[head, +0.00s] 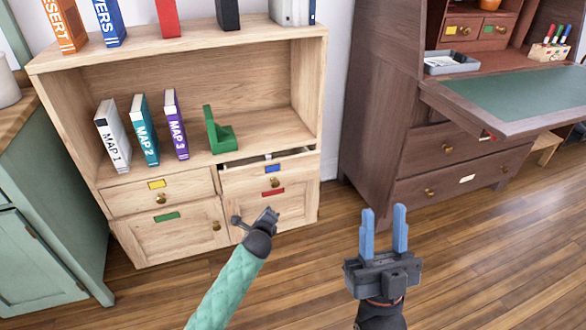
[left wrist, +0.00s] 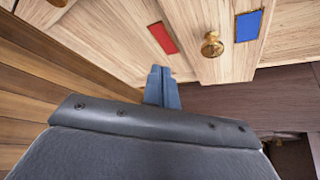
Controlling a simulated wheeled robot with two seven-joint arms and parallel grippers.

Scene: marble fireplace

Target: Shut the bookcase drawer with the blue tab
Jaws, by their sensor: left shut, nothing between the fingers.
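The wooden bookcase (head: 190,68) stands at the left in the head view. Its right drawer (head: 300,173) carries a blue tab (head: 272,168) and a brass knob (head: 274,182). The drawer is partly pulled out; a gap shows its inside above the front. The left wrist view also shows the blue tab (left wrist: 249,26) and knob (left wrist: 212,45). My left gripper (head: 268,215) is in front of the lower door, below the drawer. Its blue fingers (left wrist: 162,85) are shut and empty, near the red tab (left wrist: 162,37). My right gripper (head: 385,235) is open and empty, over the floor.
A yellow-tabbed drawer (head: 180,192) sits left of the blue-tabbed one. Books (head: 147,128) and a green bookend (head: 220,135) stand on the shelf above. A dark desk (head: 375,110) stands to the right, its green writing board (head: 515,100) folded out. The floor between is clear.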

